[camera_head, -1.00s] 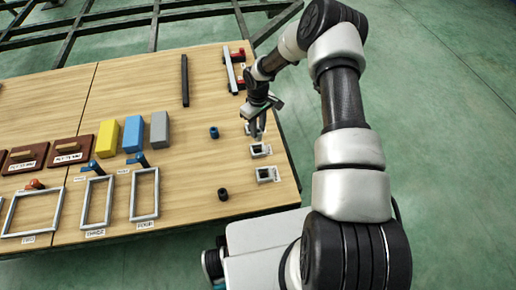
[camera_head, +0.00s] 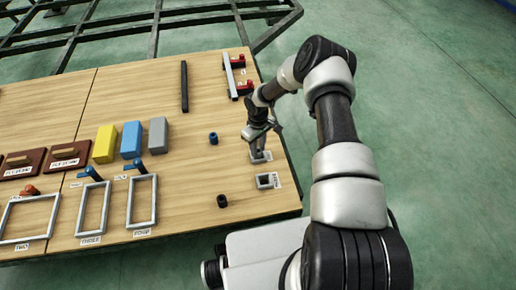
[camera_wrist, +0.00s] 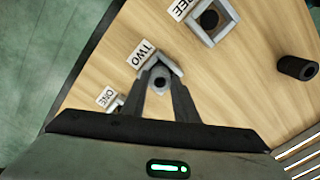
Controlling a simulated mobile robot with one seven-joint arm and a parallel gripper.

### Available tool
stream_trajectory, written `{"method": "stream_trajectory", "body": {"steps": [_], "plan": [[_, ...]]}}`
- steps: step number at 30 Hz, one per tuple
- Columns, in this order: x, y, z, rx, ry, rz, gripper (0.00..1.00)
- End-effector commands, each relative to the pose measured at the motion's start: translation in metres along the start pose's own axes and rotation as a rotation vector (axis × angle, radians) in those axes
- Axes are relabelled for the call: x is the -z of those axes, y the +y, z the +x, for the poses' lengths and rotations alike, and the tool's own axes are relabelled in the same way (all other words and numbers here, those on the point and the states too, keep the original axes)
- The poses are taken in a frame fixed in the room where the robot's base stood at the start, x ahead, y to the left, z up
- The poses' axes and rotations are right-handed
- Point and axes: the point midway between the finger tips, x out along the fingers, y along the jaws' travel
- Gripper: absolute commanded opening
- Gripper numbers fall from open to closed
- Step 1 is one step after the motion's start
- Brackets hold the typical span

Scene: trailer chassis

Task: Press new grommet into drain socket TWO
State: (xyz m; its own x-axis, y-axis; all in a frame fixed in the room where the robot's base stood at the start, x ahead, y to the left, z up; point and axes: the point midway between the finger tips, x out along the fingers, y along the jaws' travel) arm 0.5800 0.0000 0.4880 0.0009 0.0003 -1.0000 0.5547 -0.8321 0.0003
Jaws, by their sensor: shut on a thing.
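My gripper (camera_head: 257,152) points down at drain socket TWO (camera_head: 267,157), a small grey square frame near the table's right edge. In the wrist view my fingers (camera_wrist: 161,84) are shut on a small grey round grommet (camera_wrist: 160,80) with a dark hole. The grommet lies over the opening of socket TWO (camera_wrist: 176,66), beside the label TWO. The fingers hide much of the socket, so I cannot tell how deep the grommet sits.
Socket THREE (camera_wrist: 212,20) is beside socket TWO; socket ONE (camera_wrist: 118,103) is partly hidden by my finger. Coloured blocks (camera_head: 132,140) and grey frames (camera_head: 143,201) lie further left.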

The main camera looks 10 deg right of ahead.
Motion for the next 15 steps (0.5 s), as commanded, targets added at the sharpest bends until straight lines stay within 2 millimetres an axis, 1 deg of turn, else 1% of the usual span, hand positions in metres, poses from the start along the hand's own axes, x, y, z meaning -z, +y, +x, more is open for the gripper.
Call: {"method": "stream_trajectory", "body": {"steps": [1,2,3,5,12,15], "plan": [[0.0001,-0.0002,0.0035,0.0,0.0,0.0,0.05],[0.0001,-0.0001,0.0021,0.0,0.0,0.0,0.3],[0.0,-0.0002,0.0016,0.0,0.0,0.0,0.37],[-0.0001,-0.0003,0.0017,0.0,0.0,0.0,0.46],[-0.0002,-0.0003,0.0016,0.0,0.0,-0.001,0.46],[-0.0002,-0.0002,-0.0021,0.0,0.0,-0.001,0.46]]}}
